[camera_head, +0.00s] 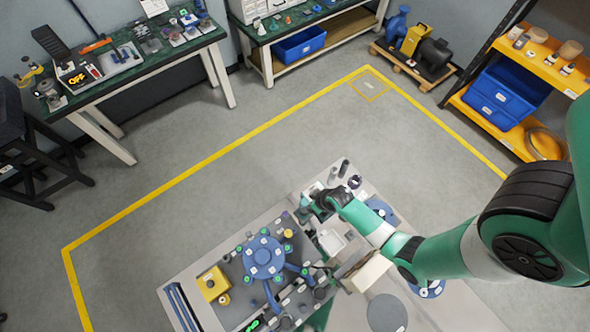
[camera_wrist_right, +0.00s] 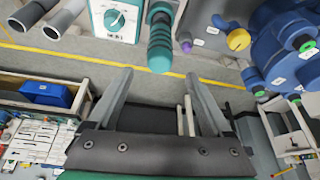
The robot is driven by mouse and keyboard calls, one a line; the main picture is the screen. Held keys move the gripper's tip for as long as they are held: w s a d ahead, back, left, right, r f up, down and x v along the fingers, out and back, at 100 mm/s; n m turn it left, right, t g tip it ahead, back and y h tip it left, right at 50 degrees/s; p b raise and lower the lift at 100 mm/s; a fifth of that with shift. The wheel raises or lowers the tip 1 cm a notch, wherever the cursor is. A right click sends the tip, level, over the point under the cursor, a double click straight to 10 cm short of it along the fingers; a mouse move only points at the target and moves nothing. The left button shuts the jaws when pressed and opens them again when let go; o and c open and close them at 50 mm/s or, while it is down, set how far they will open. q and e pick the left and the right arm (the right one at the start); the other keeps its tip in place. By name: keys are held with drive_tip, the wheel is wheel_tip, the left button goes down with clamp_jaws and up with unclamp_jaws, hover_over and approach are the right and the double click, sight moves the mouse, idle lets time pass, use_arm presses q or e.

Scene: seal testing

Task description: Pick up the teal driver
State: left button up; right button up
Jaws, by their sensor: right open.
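The teal driver (camera_wrist_right: 160,40) has a ribbed teal handle and shows at the top middle of the right wrist view, its upper part cut by the frame edge. My right gripper (camera_wrist_right: 157,82) is open and empty, its two fingers apart. The handle's lower end lies just beyond the fingertips, roughly between them in the picture; I see no contact. In the head view my right gripper (camera_head: 312,204) is over the far edge of the workbench and small, and I cannot pick out the driver there. My left gripper does not show.
A purple-tipped piece (camera_wrist_right: 186,45), a yellow knob (camera_wrist_right: 238,40) and a blue housing (camera_wrist_right: 285,40) are right. The workbench (camera_head: 190,277) is crowded; the floor (camera_head: 190,225) around is clear.

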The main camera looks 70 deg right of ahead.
drive_tip(key=f+b, duration=0.1)
drive_tip(key=f, duration=0.1)
drive_tip(key=f+b, duration=0.3)
drive_tip(key=f, duration=0.1)
drive_tip(key=shift+w+d+b, duration=0.3)
drive_tip(key=shift+w+d, duration=0.05)
drive_tip(key=shift+w, duration=0.05)
drive_tip(key=shift+w+f, duration=0.2)
drive_tip(key=shift+w, duration=0.05)
drive_tip(key=b+x, duration=0.2)
drive_tip(key=x, duration=0.3)
drive_tip(key=shift+f, duration=0.15)
clamp_jaws()
